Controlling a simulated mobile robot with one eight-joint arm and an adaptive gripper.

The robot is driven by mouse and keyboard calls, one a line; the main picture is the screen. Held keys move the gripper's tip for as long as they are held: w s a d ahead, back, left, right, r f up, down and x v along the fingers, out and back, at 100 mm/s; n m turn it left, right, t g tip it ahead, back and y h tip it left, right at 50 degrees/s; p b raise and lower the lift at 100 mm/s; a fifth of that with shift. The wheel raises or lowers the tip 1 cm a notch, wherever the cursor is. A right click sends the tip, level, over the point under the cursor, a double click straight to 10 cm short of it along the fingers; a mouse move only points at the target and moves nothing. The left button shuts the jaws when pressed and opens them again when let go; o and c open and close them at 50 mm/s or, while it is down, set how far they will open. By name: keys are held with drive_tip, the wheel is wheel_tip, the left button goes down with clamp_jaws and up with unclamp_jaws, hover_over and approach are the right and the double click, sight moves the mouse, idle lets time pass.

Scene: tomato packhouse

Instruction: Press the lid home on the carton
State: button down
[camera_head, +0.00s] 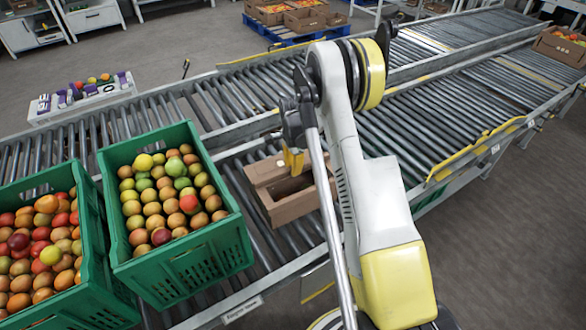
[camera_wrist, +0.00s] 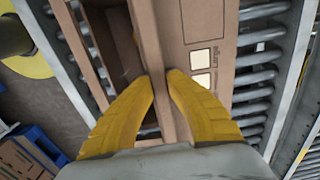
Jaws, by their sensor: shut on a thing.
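The brown cardboard carton (camera_head: 292,212) stands on the roller conveyor at mid-picture in the head view, with its dark inside showing, so it is open. A brown cardboard lid or flap (camera_head: 266,171) shows along its far side. My gripper (camera_head: 293,163) is over that far side, yellow fingers down. In the wrist view my gripper (camera_wrist: 160,82) is shut on a narrow cardboard edge (camera_wrist: 148,38), apparently the lid's. A broad cardboard face with pale label squares (camera_wrist: 205,20) lies right of the fingers, and the dark inside lies left. Whether the lid is hinged is unclear.
Two green crates (camera_head: 185,262) (camera_head: 70,306) full of tomatoes stand left of the carton. A small white tray of items (camera_head: 90,108) is beyond the conveyor at left.

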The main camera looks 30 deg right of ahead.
drive_tip(key=shift+f+b, duration=0.5)
drive_tip(key=shift+f, duration=1.6)
idle(0.9)
drive_tip(key=c, duration=1.4)
unclamp_jaws()
drive_tip(key=shift+c, duration=0.4)
drive_tip(key=shift+c, duration=1.3)
drive_tip(key=shift+r+p, duration=2)
drive_tip(key=shift+r, duration=2.05)
